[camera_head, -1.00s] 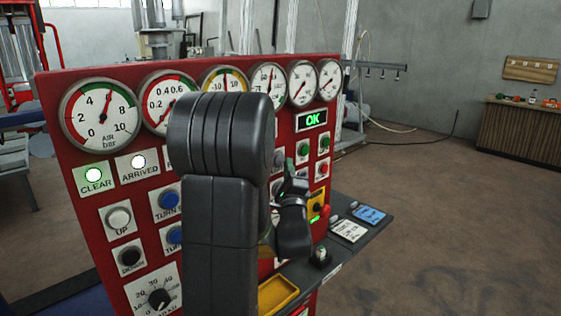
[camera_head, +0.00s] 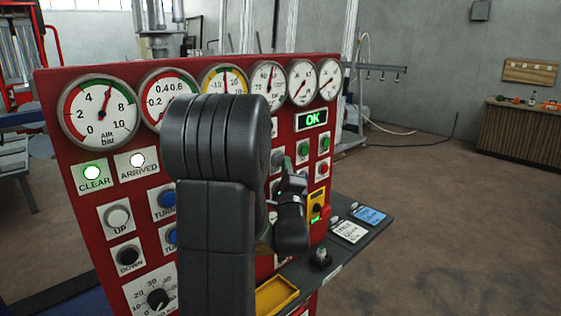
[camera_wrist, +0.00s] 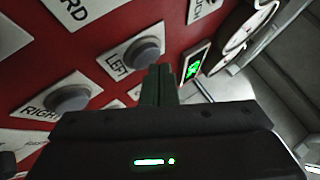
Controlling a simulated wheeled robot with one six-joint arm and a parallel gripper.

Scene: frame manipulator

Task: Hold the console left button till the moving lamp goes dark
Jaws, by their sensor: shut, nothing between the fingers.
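The red console (camera_head: 85,225) stands in front of me. In the wrist view its grey LEFT button (camera_wrist: 142,53) sits on a white plate, with the grey RIGHT button (camera_wrist: 68,98) beside it. My gripper's green fingers (camera_wrist: 160,70) are shut and empty, their tips close by the LEFT button's edge; I cannot tell whether they touch it. In the head view my gripper (camera_head: 286,162) is at the panel beside a grey button (camera_head: 277,157). I cannot make out a lamp labelled moving; my arm hides part of the panel.
The CLEAR lamp (camera_head: 92,173) glows green and the ARRIVED lamp (camera_head: 138,160) glows white. Gauges line the panel's top. A dark shelf (camera_head: 378,226) with a yellow tray (camera_head: 277,296) juts out below.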

